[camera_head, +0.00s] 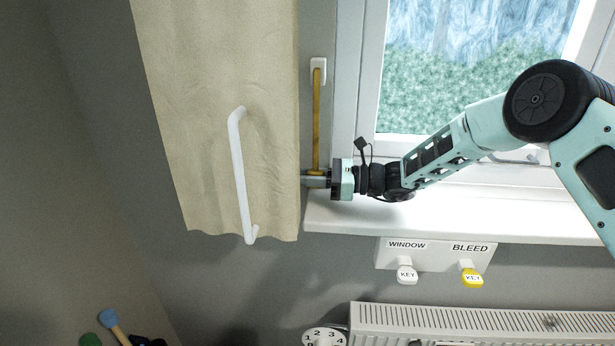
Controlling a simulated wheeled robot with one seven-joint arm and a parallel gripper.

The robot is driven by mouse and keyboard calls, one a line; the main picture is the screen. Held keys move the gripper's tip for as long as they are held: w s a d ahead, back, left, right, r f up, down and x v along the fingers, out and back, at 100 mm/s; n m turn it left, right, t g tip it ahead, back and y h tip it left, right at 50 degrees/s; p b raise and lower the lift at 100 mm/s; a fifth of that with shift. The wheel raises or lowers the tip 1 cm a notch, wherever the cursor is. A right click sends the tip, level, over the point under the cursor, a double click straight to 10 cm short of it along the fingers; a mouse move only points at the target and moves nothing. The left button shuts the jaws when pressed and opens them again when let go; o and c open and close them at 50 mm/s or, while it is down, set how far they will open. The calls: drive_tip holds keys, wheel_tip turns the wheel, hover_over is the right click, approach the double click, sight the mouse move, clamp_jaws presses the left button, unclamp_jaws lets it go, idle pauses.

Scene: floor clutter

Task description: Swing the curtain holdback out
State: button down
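A slim brass-coloured bar (316,120) hangs upright from a white wall mount (318,70) between the curtain and the window frame; it looks like the curtain holdback. The beige curtain (200,60) hangs just left of it. My gripper (310,179) reaches in from the right, with its grey fingers at the bar's lower end, close to the curtain's right edge. The fingers are small and seen from the side, so I cannot tell whether they are open or shut, or touch the bar.
A white rail handle (240,175) stands in front of the curtain. The white window sill (450,215) lies below my forearm. Under it are a key panel (435,254) with a white and a yellow key, and a radiator (480,322) with a numbered dial (324,336).

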drive_tip(key=s+m, duration=0.1)
drive_tip(key=s, duration=0.1)
drive_tip(key=s+m+p, duration=0.1)
drive_tip(key=s, duration=0.1)
drive_tip(key=s+r+m, duration=0.1)
drive_tip(key=s, duration=0.1)
drive_tip(key=shift+a, duration=0.1)
drive_tip(key=c, duration=1.3)
unclamp_jaws()
drive_tip(key=shift+f, duration=0.1)
drive_tip(key=shift+w+d, duration=0.1)
drive_tip(key=shift+d, duration=0.2)
drive_tip(key=d+b, duration=0.2)
drive_tip(key=d, duration=0.3)
drive_tip(key=d+b, duration=0.2)
drive_tip(key=d, duration=0.4)
drive_tip(key=d+b, duration=0.2)
drive_tip(key=d, duration=0.3)
drive_tip(key=shift+s+d, duration=0.35)
drive_tip(key=shift+d, duration=0.05)
